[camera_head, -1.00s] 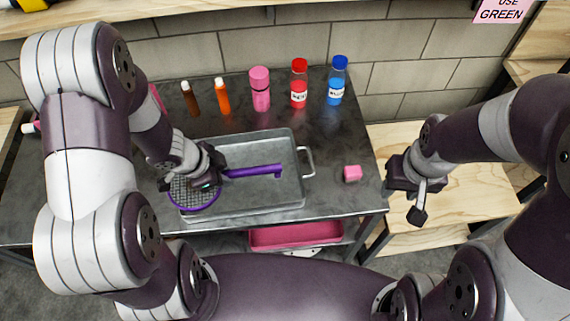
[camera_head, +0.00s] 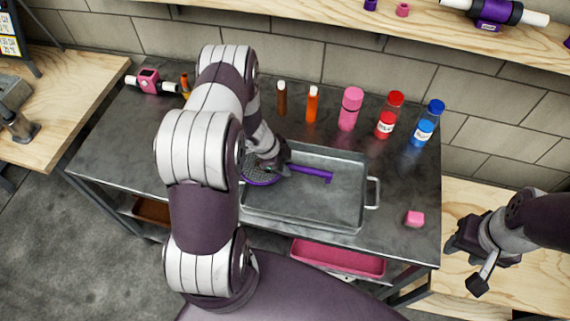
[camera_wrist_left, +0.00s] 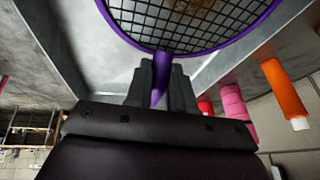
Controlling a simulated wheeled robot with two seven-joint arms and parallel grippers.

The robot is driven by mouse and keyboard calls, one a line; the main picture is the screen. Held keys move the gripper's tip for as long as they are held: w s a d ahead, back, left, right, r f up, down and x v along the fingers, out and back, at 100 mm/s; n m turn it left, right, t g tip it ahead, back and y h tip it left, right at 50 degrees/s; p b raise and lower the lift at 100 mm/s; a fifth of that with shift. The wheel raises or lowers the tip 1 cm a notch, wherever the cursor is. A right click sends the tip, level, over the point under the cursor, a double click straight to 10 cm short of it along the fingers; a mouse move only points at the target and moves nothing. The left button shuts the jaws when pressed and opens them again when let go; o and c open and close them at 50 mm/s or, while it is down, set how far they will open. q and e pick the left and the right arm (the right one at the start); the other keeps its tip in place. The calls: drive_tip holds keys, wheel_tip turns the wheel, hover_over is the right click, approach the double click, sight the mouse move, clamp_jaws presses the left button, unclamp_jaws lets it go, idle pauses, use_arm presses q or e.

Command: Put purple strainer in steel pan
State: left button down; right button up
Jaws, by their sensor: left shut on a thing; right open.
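The purple strainer (camera_head: 312,174) has a long purple handle and a round mesh bowl with a purple rim; it is over the left part of the steel pan (camera_head: 340,217). My left gripper (camera_head: 276,163) is shut on the strainer's handle close to the bowl. In the left wrist view the handle (camera_wrist_left: 160,68) runs between the two fingers and the mesh bowl (camera_wrist_left: 190,25) lies beyond. The bowl is partly hidden by my arm in the head view; I cannot tell whether it touches the pan floor. My right gripper (camera_head: 470,258) is open and empty, right of the table.
Several bottles stand along the table's back: brown (camera_head: 281,98), orange (camera_head: 312,104), pink (camera_head: 350,109), red (camera_head: 390,115) and blue (camera_head: 427,123). A pink block (camera_head: 414,219) lies right of the pan. A pink tray (camera_head: 338,257) sits on the shelf below.

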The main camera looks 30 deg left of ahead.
use_arm(q)
drive_tip(key=shift+f+b, duration=0.3)
drive_tip(key=shift+f, duration=0.15)
drive_tip(key=c, duration=1)
unclamp_jaws()
drive_tip(key=shift+r, duration=0.1)
